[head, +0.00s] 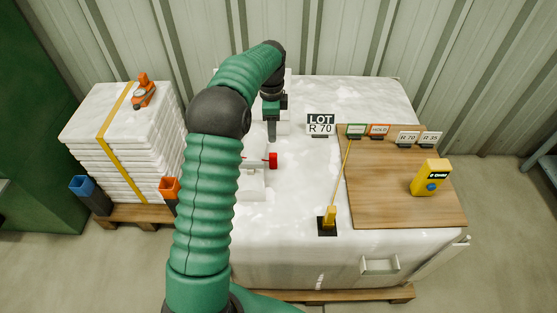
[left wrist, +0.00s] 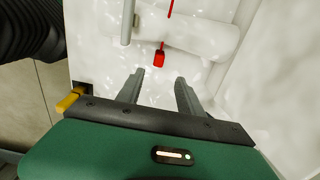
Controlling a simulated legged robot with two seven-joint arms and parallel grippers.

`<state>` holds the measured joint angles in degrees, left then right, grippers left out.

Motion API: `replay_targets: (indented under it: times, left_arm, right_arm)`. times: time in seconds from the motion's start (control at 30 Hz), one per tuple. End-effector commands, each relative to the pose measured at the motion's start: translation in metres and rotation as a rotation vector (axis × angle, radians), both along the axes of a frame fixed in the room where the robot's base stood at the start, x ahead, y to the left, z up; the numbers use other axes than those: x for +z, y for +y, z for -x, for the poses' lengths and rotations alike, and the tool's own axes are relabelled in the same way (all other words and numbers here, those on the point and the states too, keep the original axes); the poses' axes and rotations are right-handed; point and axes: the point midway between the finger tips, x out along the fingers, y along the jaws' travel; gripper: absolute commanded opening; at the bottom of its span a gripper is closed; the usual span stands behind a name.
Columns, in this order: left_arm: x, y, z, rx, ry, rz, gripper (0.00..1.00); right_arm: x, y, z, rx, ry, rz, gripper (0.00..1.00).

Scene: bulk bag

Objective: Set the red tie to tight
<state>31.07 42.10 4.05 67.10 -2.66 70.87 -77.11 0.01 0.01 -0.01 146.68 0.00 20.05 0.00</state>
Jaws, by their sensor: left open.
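The red tie shows in the head view as a red tab (head: 273,160) with a thin red cord on the white bulk bag (head: 300,215), beside my arm. In the left wrist view the red tab (left wrist: 159,58) hangs by a white rolled neck (left wrist: 190,32), with the red cord running up from it. My left gripper (head: 272,138) is open and empty, pointing down near the tab. In the left wrist view its two fingers (left wrist: 160,78) are apart, and the tab lies just beyond the gap between their tips. My arm hides part of the neck.
A wooden board (head: 390,205) on the bag carries small signs and a yellow device (head: 431,177). A yellow lever (head: 329,215) on a black base stands left of it. Stacked white sacks (head: 115,150) stand at left.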

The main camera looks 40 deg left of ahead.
Motion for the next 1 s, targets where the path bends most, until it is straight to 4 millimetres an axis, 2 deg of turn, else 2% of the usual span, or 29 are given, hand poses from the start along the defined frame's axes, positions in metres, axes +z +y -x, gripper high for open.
replay_targets:
  times: [0.4,0.6,0.77,1.0]
  left_arm:
    - [-0.104,-0.006,0.000,-0.001,0.006,-0.002,0.44]
    - [-0.145,-0.003,0.000,0.001,0.002,-0.002,0.44]
    - [-0.158,-0.003,-0.001,0.001,0.001,-0.003,0.44]
    - [-0.159,-0.004,-0.001,0.000,0.000,-0.004,0.44]
  right_arm:
    - [-0.011,0.000,0.000,0.000,0.000,0.000,0.36]
    - [-0.013,0.000,0.000,0.000,0.000,0.000,0.36]
    - [-0.014,0.000,0.000,0.000,0.000,0.000,0.36]
    - [-0.014,0.000,0.000,0.000,0.000,0.000,0.36]
